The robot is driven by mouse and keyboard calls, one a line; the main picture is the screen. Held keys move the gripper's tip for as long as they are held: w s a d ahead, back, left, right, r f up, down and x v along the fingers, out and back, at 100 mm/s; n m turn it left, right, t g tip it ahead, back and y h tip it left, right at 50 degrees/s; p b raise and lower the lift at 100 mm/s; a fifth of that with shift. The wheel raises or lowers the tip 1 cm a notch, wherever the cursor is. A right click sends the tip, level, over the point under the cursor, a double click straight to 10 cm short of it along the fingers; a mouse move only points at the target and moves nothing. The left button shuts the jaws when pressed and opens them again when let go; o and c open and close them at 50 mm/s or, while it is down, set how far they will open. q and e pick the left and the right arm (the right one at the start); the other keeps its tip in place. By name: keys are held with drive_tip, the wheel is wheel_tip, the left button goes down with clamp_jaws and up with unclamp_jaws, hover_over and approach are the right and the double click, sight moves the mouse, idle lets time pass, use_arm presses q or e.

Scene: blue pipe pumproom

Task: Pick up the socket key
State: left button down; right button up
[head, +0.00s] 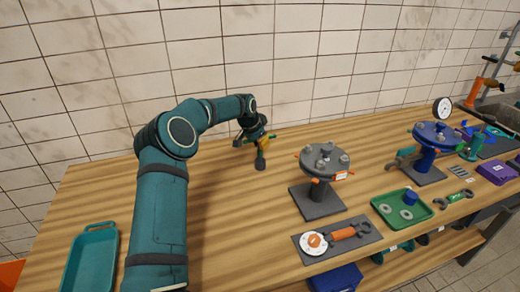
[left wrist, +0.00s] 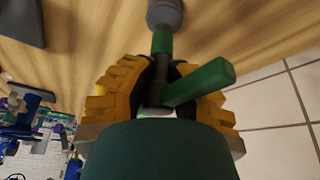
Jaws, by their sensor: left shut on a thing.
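The socket key (head: 260,162) has a green crossbar and shaft with a dark grey socket end. It is toward the back of the wooden bench, left of the grey flanged stand. My left gripper (head: 262,142) is shut on it, and the socket end points down. In the left wrist view the yellow ridged fingers (left wrist: 162,88) close around the shaft just by the green crossbar (left wrist: 200,84). The grey socket end (left wrist: 165,14) sticks out beyond them. I cannot tell whether the socket end touches the bench. My right gripper is not in view.
A flanged stand (head: 318,198) is right of the key. A grey mat (head: 355,245) with an orange-handled tool lies in front of it. A green tray (head: 403,224) and a blue flanged stand (head: 425,170) are farther right. A teal tray (head: 90,258) is at front left. The tiled wall (head: 330,85) is close behind.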

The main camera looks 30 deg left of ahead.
use_arm(q)
wheel_tip(320, 180, up, 10)
drive_tip(key=shift+r+p, duration=0.1)
drive_tip(key=shift+p, duration=0.75)
idle(0.5)
